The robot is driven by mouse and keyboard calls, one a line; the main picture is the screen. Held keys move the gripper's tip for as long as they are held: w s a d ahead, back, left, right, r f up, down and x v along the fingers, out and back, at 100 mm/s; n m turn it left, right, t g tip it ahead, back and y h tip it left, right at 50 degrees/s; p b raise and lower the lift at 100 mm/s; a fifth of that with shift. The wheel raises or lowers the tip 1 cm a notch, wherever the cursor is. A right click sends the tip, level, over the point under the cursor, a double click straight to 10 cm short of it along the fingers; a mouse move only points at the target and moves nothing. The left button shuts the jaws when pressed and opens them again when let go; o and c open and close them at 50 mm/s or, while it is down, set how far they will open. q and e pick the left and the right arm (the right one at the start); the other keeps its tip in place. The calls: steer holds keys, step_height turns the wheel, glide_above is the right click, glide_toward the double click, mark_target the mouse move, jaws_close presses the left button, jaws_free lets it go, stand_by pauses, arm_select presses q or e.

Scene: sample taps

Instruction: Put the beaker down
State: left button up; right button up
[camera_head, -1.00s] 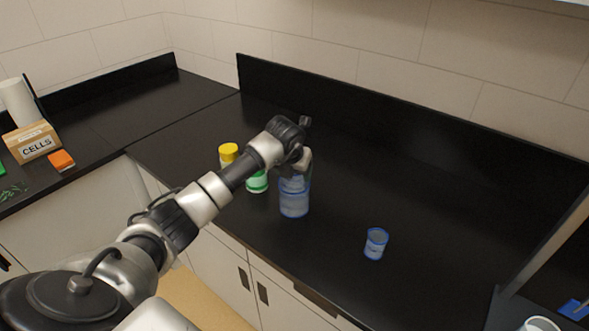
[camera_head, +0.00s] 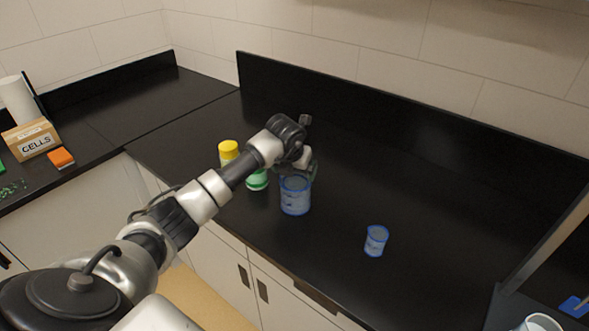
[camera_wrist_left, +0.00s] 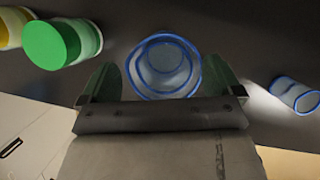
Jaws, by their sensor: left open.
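The larger clear beaker with blue edges (camera_head: 295,197) stands upright on the black counter (camera_head: 430,285). In the left wrist view the beaker (camera_wrist_left: 165,70) shows from above, with its round rim between and just beyond the two greenish fingers. My left gripper (camera_head: 309,170) is open, just behind and above the beaker's rim in the head view. A gap shows between each finger and the beaker wall. My right gripper is not in view.
A smaller blue-edged beaker (camera_head: 376,241) stands to the right. A green-capped bottle (camera_head: 257,180) and a yellow-capped bottle (camera_head: 228,152) stand close on the left, partly behind my arm. A black backsplash (camera_head: 400,135) runs behind.

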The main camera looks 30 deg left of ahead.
arm_select(q)
steer(key=b+v, duration=0.3)
steer(key=v, duration=0.9)
steer(key=shift+r, duration=0.25)
steer(key=shift+s, duration=0.1)
